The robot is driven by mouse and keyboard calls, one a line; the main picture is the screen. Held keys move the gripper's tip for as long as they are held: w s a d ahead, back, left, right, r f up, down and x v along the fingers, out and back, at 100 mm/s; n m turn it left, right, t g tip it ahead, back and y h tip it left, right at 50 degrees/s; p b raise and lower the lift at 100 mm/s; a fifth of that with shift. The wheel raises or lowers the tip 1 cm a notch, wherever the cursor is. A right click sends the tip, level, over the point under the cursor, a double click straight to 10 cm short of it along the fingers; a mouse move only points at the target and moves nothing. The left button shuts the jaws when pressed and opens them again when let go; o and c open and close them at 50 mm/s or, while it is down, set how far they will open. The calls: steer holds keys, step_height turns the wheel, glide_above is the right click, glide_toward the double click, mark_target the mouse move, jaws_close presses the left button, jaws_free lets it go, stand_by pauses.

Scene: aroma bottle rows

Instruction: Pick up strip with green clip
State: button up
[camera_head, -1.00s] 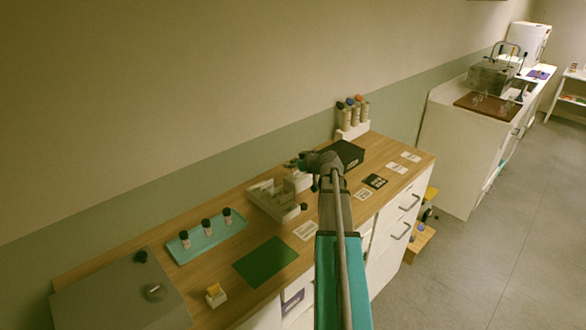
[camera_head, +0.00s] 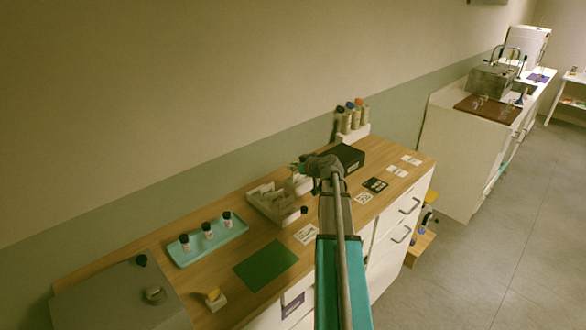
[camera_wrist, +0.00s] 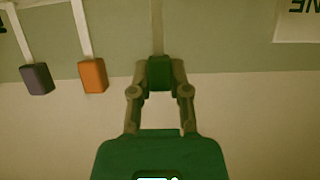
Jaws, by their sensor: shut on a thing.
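In the wrist view, my gripper (camera_wrist: 160,85) is shut on the green clip (camera_wrist: 159,73), with one finger on each side of it. A pale strip (camera_wrist: 157,28) runs up from the clip to the top edge of the picture. To the left, apart from my fingers, are an orange clip (camera_wrist: 93,76) and a grey-purple clip (camera_wrist: 37,79), each on its own pale strip. In the head view, my gripper (camera_head: 302,167) is over the counter's back part, and the strips are too small or hidden to make out.
A white divided tray (camera_head: 262,208) and a black box (camera_head: 348,157) stand close to my gripper. A teal tray (camera_head: 232,236) holds three dark-capped bottles. A green mat (camera_head: 266,265) lies nearer the front. A bottle rack (camera_head: 353,132) stands behind.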

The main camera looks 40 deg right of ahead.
steer(key=shift+r, duration=0.15)
step_height(320, 180, up, 10)
steer(key=p, duration=0.9)
steer(key=shift+p, duration=0.4)
step_height(320, 180, up, 3)
steer(key=p, duration=0.3)
stand_by(0.4)
steer(key=shift+a, duration=0.1)
